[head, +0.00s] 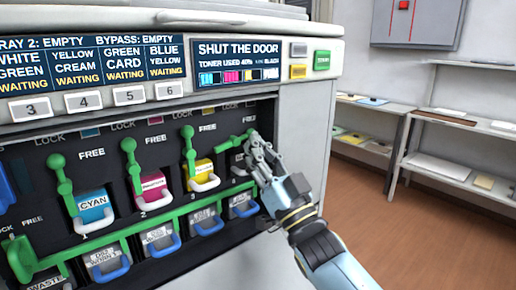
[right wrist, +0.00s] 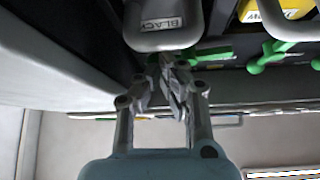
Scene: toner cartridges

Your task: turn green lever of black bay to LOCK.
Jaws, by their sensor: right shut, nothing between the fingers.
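The black bay's green lever (head: 236,143) lies nearly sideways, unlike the more upright green levers to its left. In the head view my right gripper (head: 257,148) is at the right end of this lever, in front of the black bay. It is shut and empty; whether it touches the lever I cannot tell. In the right wrist view the shut fingertips (right wrist: 170,62) are just below the grey handle labelled BLACK (right wrist: 161,24). Green parts (right wrist: 210,55) show right of them. The gripper hides part of the bay and its markings. My left gripper is not in view.
The cyan (head: 94,206), magenta (head: 152,187) and yellow (head: 202,172) cartridges sit left of the black bay.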

